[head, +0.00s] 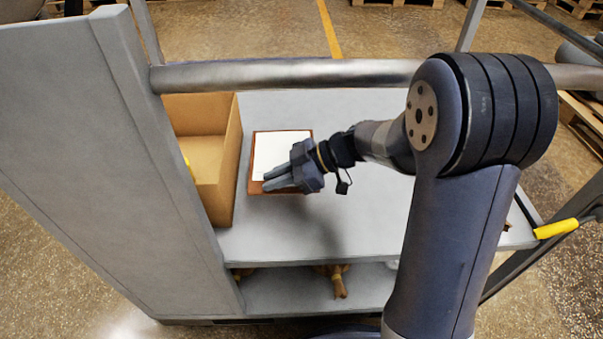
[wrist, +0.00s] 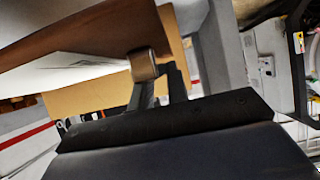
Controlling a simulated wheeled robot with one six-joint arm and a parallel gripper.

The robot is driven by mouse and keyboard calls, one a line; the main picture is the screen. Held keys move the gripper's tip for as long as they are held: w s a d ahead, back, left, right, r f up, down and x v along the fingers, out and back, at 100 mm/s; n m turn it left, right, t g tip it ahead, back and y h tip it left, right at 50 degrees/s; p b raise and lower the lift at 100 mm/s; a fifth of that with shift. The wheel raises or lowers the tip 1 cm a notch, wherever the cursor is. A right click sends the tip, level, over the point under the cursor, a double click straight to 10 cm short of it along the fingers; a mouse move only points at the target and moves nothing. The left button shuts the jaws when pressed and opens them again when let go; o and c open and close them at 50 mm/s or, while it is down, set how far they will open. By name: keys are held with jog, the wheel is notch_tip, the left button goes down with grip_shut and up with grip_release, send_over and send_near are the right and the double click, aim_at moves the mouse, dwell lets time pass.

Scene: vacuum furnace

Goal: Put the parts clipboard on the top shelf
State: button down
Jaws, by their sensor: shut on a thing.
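The parts clipboard (head: 270,150), a brown board with a white sheet, is over the grey top shelf (head: 350,130), just right of an open cardboard box. My gripper (head: 273,181) is shut on the clipboard's near edge. In the wrist view the clipboard (wrist: 95,30) fills the upper left, and my gripper (wrist: 150,72) meets its edge. The fingers cover part of the sheet in the head view. I cannot tell whether the board touches the shelf or is held just above it.
The cardboard box (head: 233,165) stands close to the clipboard's left. A grey metal rail (head: 290,74) crosses behind the shelf, and a grey panel (head: 100,150) rises at the left. The shelf is clear in front of the clipboard. A lower shelf (head: 300,290) holds brown items.

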aim_at(280, 213)
notch_tip(280, 213, down, 9)
jog(key=b, duration=0.3)
jog(key=shift+f+b, duration=0.15)
jog(key=shift+b, duration=0.15)
jog(key=c, duration=1.4)
grip_release()
jog(key=shift+o, duration=0.2)
jog(key=shift+d+r, duration=0.2)
jog(key=shift+r, duration=0.1)
jog(key=p+v, duration=0.4)
jog(key=v, duration=0.7)
jog(key=shift+d, duration=0.25)
